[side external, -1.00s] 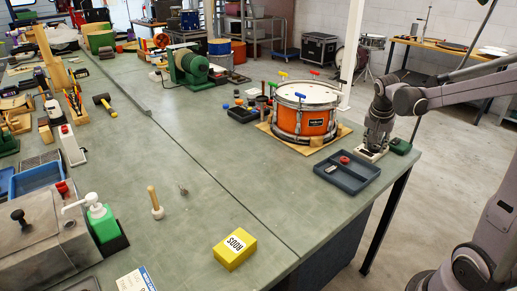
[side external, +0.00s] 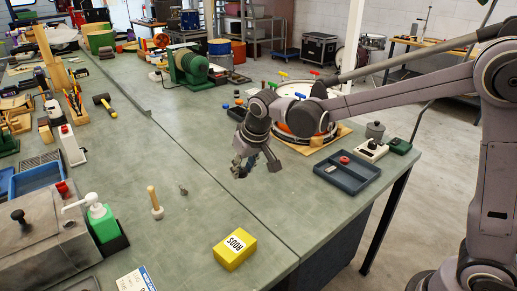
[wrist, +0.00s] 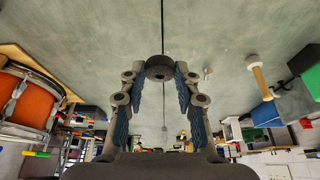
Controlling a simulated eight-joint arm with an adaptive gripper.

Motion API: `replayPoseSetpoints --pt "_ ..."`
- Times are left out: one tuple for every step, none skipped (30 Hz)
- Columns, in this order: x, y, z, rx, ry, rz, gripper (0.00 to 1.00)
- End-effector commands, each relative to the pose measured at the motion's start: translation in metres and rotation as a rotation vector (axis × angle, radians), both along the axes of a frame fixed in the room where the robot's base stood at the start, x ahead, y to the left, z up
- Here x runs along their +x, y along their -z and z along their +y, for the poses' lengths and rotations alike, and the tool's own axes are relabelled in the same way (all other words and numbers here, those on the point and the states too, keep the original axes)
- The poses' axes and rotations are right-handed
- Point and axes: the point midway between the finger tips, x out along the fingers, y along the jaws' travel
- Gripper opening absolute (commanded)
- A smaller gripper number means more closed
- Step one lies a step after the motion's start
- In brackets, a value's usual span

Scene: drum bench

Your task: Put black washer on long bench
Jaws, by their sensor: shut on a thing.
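My gripper (side external: 243,170) is over the middle of the long bench (side external: 185,235), in front of the orange drum in the side external view. In the wrist view the fingers (wrist: 160,75) are closed on the black washer (wrist: 160,64), a thick dark ring held between the fingertips. The washer appears to be above the green-grey bench top, but its exact height is hard to tell.
The orange drum (wrist: 28,100) stands behind my gripper. A blue-grey tray (side external: 350,180) with a red piece lies at right. A yellow box (side external: 235,250) and a wooden-handled tool (side external: 155,200) stand in front and left. Bare bench lies between them.

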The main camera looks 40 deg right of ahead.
Motion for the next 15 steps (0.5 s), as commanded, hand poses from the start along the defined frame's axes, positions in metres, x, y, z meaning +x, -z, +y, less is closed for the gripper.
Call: replayPoseSetpoints --pt "0.000 0.000 0.009 0.000 -0.024 -0.001 0.23" --pt "0.000 0.000 0.013 0.000 -0.034 -0.002 0.23" --pt "0.000 0.001 0.018 0.000 -0.044 -0.002 0.23" --pt "0.000 0.001 0.021 0.000 -0.050 -0.002 0.23" --pt "0.000 0.002 0.024 -0.001 -0.054 -0.002 0.23" --pt "0.001 0.005 0.029 0.000 -0.058 -0.002 0.23" --pt "0.001 0.007 0.033 -0.001 -0.059 -0.002 0.23" --pt "0.001 0.010 0.038 0.000 -0.061 -0.002 0.23" --pt "0.002 0.014 0.045 0.000 -0.061 -0.002 0.23" --pt "0.003 0.018 0.051 0.000 -0.061 -0.002 0.23" --pt "0.004 0.021 0.057 0.000 -0.061 -0.002 0.23" --pt "0.005 0.026 0.065 0.000 -0.061 -0.002 0.23" --pt "0.005 0.030 0.071 0.000 -0.060 -0.002 0.23" --pt "0.007 0.033 0.076 -0.001 -0.059 -0.002 0.23" --pt "0.007 0.038 0.084 -0.001 -0.059 -0.003 0.23"
